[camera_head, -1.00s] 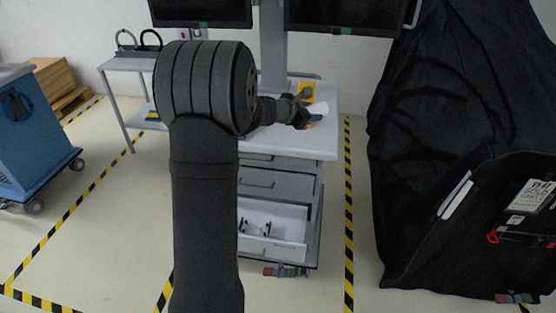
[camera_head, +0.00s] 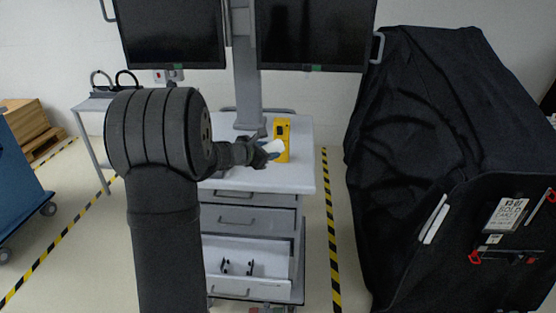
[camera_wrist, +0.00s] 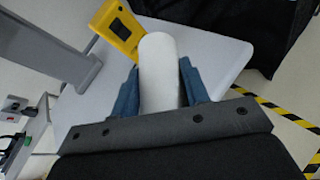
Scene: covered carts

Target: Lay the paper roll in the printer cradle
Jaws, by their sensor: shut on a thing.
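The white paper roll (camera_wrist: 160,75) is between the two blue fingers of my gripper (camera_wrist: 159,82) in the wrist view. The gripper is shut on it, with the roll's far end sticking out past the fingertips. In the head view the roll (camera_head: 272,146) shows at the end of my gripper (camera_head: 266,154), over the grey cart top (camera_head: 300,181). Two small black brackets (camera_head: 237,267) stand in the open white drawer below; they look like the cradle, though I cannot be sure. The gripper is well above and apart from them.
A yellow device (camera_head: 282,139) is on the cart top, close beside the roll; it also shows in the wrist view (camera_wrist: 118,28). Two monitors (camera_head: 315,35) hang on a post (camera_head: 247,75) behind. A black-covered cart (camera_head: 420,130) stands at right. Striped tape (camera_head: 331,230) marks the floor.

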